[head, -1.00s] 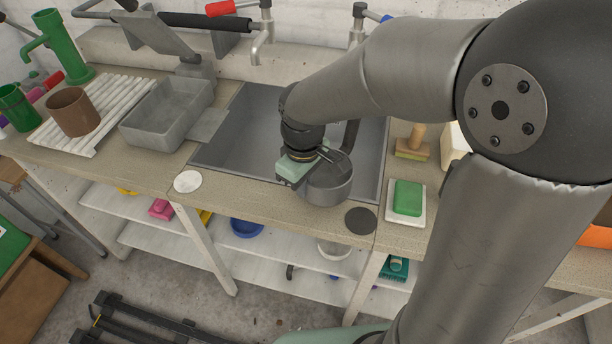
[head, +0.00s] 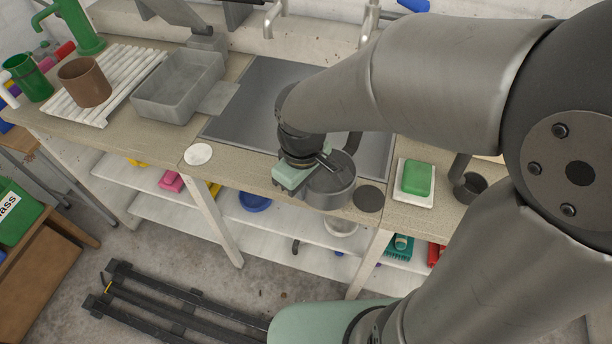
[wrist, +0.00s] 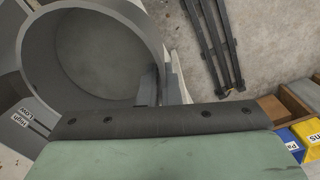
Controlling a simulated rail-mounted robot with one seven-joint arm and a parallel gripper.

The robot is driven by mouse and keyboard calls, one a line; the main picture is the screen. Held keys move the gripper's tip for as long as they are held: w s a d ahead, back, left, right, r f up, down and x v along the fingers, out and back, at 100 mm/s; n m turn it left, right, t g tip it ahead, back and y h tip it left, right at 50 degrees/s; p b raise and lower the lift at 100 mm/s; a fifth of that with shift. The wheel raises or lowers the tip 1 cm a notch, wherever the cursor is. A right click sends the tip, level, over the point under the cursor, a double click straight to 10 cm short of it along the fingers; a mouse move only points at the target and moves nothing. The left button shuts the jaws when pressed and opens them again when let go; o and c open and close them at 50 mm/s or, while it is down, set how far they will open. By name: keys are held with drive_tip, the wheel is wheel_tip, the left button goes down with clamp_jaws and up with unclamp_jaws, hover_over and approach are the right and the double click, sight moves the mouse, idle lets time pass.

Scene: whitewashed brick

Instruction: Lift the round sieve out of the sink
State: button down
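The round sieve (head: 331,190) is a grey, deep, pot-like vessel. In the head view it is in front of the grey sink (head: 262,85), overlapping the counter's front edge and held above it. My gripper (head: 318,162) is at its rim, partly hidden by my wrist. In the wrist view the sieve (wrist: 95,50) opens toward the camera, and my gripper's fingers (wrist: 160,88) are closed on its rim wall at the right. The visible part of the sink looks empty; my arm covers its right part.
A grey tub (head: 180,88) stands left of the sink. A white disc (head: 198,154) and a dark disc (head: 368,198) lie along the counter's front. A green block (head: 416,178) sits on a white dish at right.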

drive_tip(key=s+a+p, duration=0.1)
drive_tip(key=s+a, duration=0.2)
drive_tip(key=s, duration=0.7)
drive_tip(key=shift+a, duration=0.25)
idle(0.4)
idle(0.4)
